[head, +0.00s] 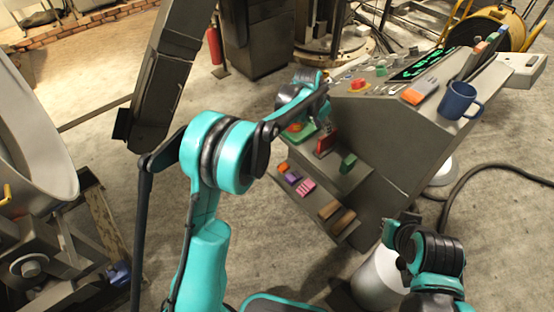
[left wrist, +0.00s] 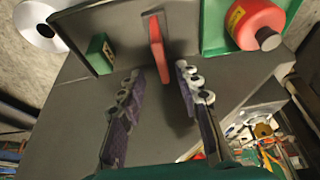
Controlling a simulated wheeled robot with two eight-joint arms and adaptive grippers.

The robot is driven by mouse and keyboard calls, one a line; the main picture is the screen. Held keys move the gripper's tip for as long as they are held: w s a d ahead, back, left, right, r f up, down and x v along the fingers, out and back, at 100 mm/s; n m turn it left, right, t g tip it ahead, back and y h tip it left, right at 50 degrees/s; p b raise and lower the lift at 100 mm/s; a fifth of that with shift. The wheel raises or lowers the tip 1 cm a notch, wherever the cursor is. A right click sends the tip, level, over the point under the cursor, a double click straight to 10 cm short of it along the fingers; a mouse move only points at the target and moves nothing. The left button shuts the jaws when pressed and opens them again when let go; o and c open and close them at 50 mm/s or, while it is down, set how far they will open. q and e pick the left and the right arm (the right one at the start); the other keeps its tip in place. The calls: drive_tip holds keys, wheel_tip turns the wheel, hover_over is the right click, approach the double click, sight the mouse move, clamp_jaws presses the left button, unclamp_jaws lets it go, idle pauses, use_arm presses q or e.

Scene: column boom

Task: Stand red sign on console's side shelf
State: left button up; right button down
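The red sign (head: 325,143) stands upright on the console's side shelf (head: 343,183), beside a small green box (head: 347,163). In the left wrist view the red sign (left wrist: 158,50) rises from the grey shelf (left wrist: 150,110), just beyond my fingertips and lined up with the gap between them. My left gripper (left wrist: 159,72) is open, with clear space between its two fingers, and holds nothing. In the head view my left wrist hides most of the fingers.
The green box (left wrist: 101,52) is left of the sign; a red bottle (left wrist: 262,20) in a green tray (left wrist: 214,30) is to its right. A lower shelf holds several coloured blocks (head: 307,186). A blue mug (head: 459,100) stands on the console top (head: 395,130).

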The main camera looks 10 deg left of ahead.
use_arm(q)
drive_tip(key=s+a+r+n+t, duration=0.1)
drive_tip(key=s+a+r, duration=0.25)
drive_tip(key=s, duration=0.25)
drive_tip(key=s+a+r+n+y, duration=0.1)
drive_tip(key=s+a+r, duration=0.1)
drive_tip(key=s+r, duration=0.25)
drive_tip(key=s+a+r+n+t, duration=0.1)
drive_tip(key=s+a+r, duration=0.2)
drive_tip(key=s, duration=0.3)
drive_tip(key=s+a+f+n+y, duration=0.1)
drive_tip(key=s+a+f+n, duration=0.1)
drive_tip(key=s, duration=0.7)
drive_tip(key=s+a+f+n+t, duration=0.1)
drive_tip(key=s+a, duration=0.3)
drive_tip(key=s, duration=0.6)
drive_tip(key=shift+s+a+f+n+y, duration=0.3)
drive_tip(key=shift+f+n+y, duration=0.1)
drive_tip(key=shift+f+n, duration=0.2)
drive_tip(key=shift+f, duration=0.15)
